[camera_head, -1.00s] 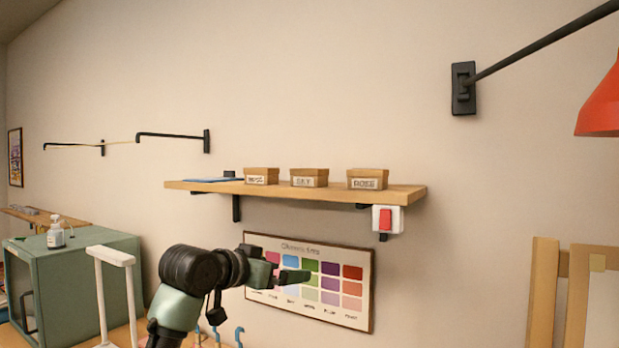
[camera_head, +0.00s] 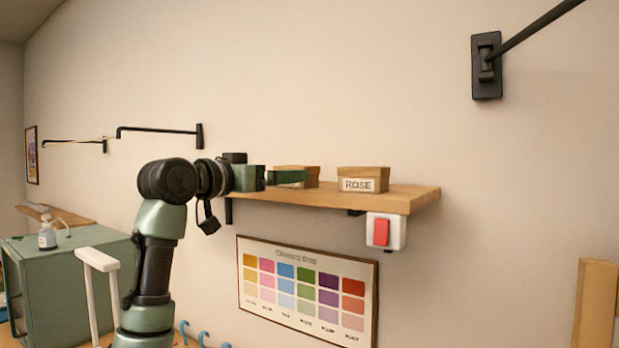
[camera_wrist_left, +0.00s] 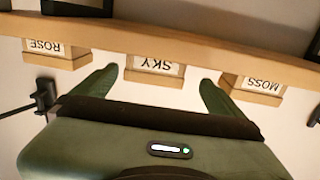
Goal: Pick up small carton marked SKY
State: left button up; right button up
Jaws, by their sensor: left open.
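The small carton marked SKY (camera_wrist_left: 155,70) shows upside down in the left wrist view, at the top middle. It stands on the wall shelf, ahead of and between the two fingers of my left gripper (camera_wrist_left: 152,90), which is open and empty. In the head view my left gripper (camera_head: 290,177) is level with the shelf top and covers much of the SKY carton (camera_head: 312,176), so its label is hidden there. I cannot tell the exact gap between the fingers and the carton. My right gripper is not in view.
The ROSE carton (camera_head: 363,180) stands on the shelf (camera_head: 415,196) to the right. The MOSS carton (camera_wrist_left: 252,88) is on the other side of SKY. A red switch (camera_head: 381,232) hangs under the shelf's right end. A colour chart (camera_head: 305,290) is below.

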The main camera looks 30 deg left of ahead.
aim_at(288, 168)
pick_arm(q)
jog(key=shift+w+r+p, duration=0.2)
jog(key=shift+r+p, duration=0.05)
jog(key=shift+p, duration=0.05)
jog(key=shift+w+d+r+p, duration=0.2)
jog(key=shift+w+p, duration=0.2)
jog(key=shift+p, duration=0.1)
jog(key=shift+w+d+r+p, duration=0.2)
jog(key=shift+w+p, duration=0.15)
jog(key=shift+p, duration=0.15)
jog(key=w+p, duration=0.1)
jog(key=w, duration=0.1)
jog(key=w+d+p, duration=0.1)
jog(key=w+p, duration=0.1)
jog(key=shift+w+d, duration=0.1)
jog(key=shift+w, duration=0.25)
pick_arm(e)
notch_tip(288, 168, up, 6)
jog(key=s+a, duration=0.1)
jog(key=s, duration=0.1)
pick_arm(q)
jog(key=c, duration=1.3)
jog(key=shift+c, duration=0.8)
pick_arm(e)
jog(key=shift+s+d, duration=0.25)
pick_arm(q)
jog(key=shift+r, duration=0.1)
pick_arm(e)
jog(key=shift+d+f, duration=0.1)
